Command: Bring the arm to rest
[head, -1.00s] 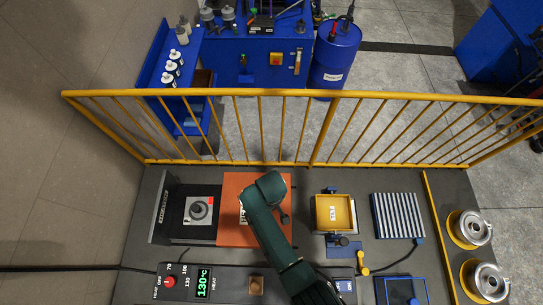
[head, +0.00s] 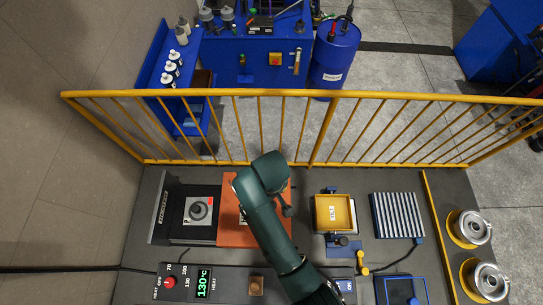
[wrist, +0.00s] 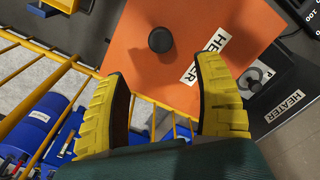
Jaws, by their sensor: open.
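My dark green arm (head: 270,215) reaches up from the bottom of the head view, over the orange heater plate (head: 230,228). My gripper shows in the wrist view (wrist: 162,75) with two yellow ridged fingers wide apart. It is open, with nothing between the fingers. The orange plate (wrist: 150,75) lies beyond the fingers, with a round black knob (wrist: 160,40) ahead of the gap. In the head view the arm covers part of the plate, and the fingers cannot be made out clearly.
A yellow railing (head: 350,96) runs behind the bench. On the bench are a grey plate with a knob (head: 198,210), a yellow tray (head: 350,213), a striped rack (head: 398,215), a 130 °C heater panel (head: 203,280) and two metal reels (head: 472,230) at the right.

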